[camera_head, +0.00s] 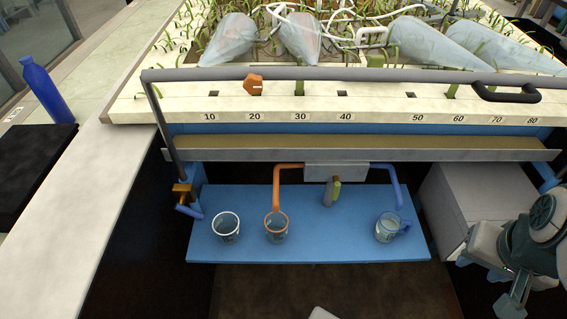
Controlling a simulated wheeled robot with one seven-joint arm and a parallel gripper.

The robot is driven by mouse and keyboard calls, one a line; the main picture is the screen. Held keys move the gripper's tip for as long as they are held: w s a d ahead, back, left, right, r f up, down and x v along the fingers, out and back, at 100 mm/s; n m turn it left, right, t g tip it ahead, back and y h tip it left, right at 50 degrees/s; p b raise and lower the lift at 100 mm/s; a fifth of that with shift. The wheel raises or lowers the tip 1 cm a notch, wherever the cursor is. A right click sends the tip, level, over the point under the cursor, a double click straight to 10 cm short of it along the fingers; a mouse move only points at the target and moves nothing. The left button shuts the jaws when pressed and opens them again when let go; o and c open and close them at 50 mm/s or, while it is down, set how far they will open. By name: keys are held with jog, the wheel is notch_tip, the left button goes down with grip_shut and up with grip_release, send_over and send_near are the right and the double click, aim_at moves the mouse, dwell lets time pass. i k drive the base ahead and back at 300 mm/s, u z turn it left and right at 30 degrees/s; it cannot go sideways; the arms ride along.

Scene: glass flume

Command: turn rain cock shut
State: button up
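Two cock-like fittings show in the head view, and I see no label saying which is the rain cock. A small brass-orange cock (182,189) sits at the lower end of the grey pipe at the left, above a blue bent outlet. A yellow-green handle (336,189) stands upright beside a grey stub, below the grey box in the middle. I cannot tell whether either is open or shut. My gripper (488,275) is at the lower right, well apart from both. Its fingers are partly hidden, and I cannot see anything held.
A blue shelf (305,254) holds a white-rimmed cup (226,227), an orange-rimmed cup (276,228) and a blue-handled jug (388,228). Orange (276,190) and blue (400,187) pipes hang above. A grey rail (340,73) crosses the planted flume. A grey cabinet (450,200) stands right.

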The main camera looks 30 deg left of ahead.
aim_at(179, 207)
jog(key=u, duration=3.1)
jog(key=i, duration=0.35)
jog(key=z, duration=0.3)
